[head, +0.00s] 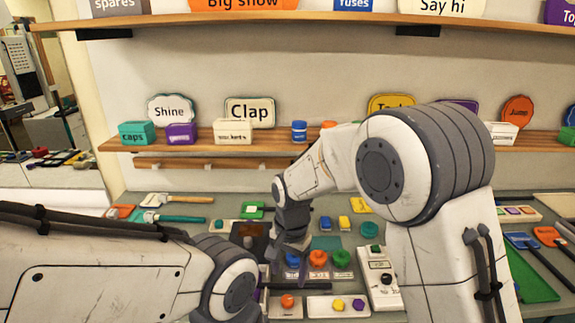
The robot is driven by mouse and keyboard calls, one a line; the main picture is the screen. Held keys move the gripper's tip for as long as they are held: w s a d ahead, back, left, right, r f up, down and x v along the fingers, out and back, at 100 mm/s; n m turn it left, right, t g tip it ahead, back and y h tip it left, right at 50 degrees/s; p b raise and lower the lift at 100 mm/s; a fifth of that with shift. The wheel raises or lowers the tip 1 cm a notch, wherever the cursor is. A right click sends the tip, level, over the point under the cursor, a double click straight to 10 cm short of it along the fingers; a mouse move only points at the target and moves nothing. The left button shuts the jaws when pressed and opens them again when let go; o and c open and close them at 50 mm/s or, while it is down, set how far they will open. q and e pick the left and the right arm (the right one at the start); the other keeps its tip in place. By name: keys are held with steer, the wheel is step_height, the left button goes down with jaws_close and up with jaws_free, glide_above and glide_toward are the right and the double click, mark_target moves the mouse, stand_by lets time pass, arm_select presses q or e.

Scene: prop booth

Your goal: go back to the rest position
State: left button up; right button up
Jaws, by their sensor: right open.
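My right arm reaches across the middle of the head view. Its dark gripper (284,252) points down over the workbench (200,234), open, with nothing seen between its fingers. The fingertips are small and partly lost against dark items behind them. My left arm comes in from the lower left; its gripper does not show.
A white control box (379,276) stands near my right arm. A hammer (176,199) and a teal-handled tool (174,218) lie at the back left. A wooden shelf (200,138) holds signs like Clap (249,112) and small boxes. A green board (530,275) lies at right.

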steer(key=s+d+r+n, duration=0.2)
steer(key=s+n, duration=0.4)
steer(key=s, duration=0.6)
steer(key=s+d+r+n, duration=0.2)
steer(key=s+r+n, duration=0.2)
steer(key=s, duration=0.9)
steer(key=n, duration=0.3)
steer(key=shift+d+y, duration=0.25)
steer(key=shift+y, duration=0.05)
steer(key=shift+r, duration=0.1)
